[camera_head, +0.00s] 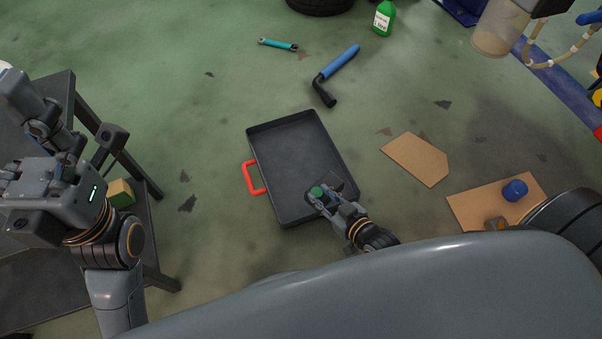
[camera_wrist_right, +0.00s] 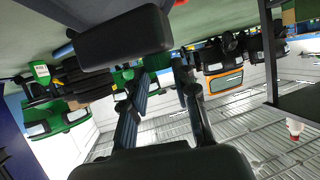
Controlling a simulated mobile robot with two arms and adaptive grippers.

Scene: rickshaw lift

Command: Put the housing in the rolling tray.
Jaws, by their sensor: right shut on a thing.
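The rolling tray (camera_head: 262,145) is a dark, shallow, rimmed tray on the floor in the middle of the head view, with a red handle (camera_head: 253,177) on its left side. My right gripper (camera_head: 318,192) is over the tray's near right part. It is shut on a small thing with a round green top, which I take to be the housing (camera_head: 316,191). I cannot tell whether it touches the tray floor. In the right wrist view the dark gripper parts fill the middle and no held thing is clear. My left gripper (camera_head: 75,185) is at the left, open and empty.
Cardboard pieces (camera_head: 415,158) and a blue cylinder (camera_head: 515,190) lie at the right. A blue-handled wrench (camera_head: 338,65), a teal tool (camera_head: 278,44) and a green bottle (camera_head: 384,18) are beyond.

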